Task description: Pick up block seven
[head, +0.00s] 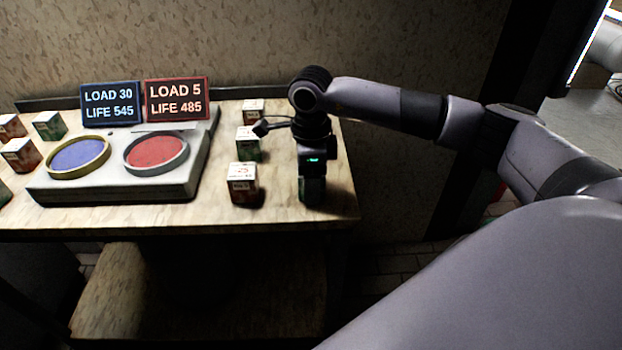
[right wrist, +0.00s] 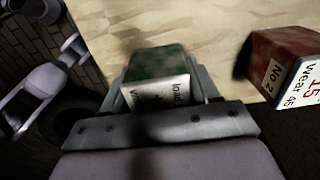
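My right gripper (head: 312,175) points down over the right end of the table. A green block with a white label (right wrist: 158,75) sits between its two fingers in the right wrist view, with little or no gap on either side. I cannot tell whether the fingers press on it. The label shows part of the word "load"; its number is not readable, so I cannot tell whether it is block seven. In the head view this block (head: 312,192) is dark and partly hidden under the gripper. My left gripper is out of view.
A red block (head: 243,184), also in the right wrist view (right wrist: 290,75), stands left of the gripper. Two more blocks stand behind it. A console (head: 110,188) with blue and red round pads and two signs fills the middle. Several blocks stand at far left.

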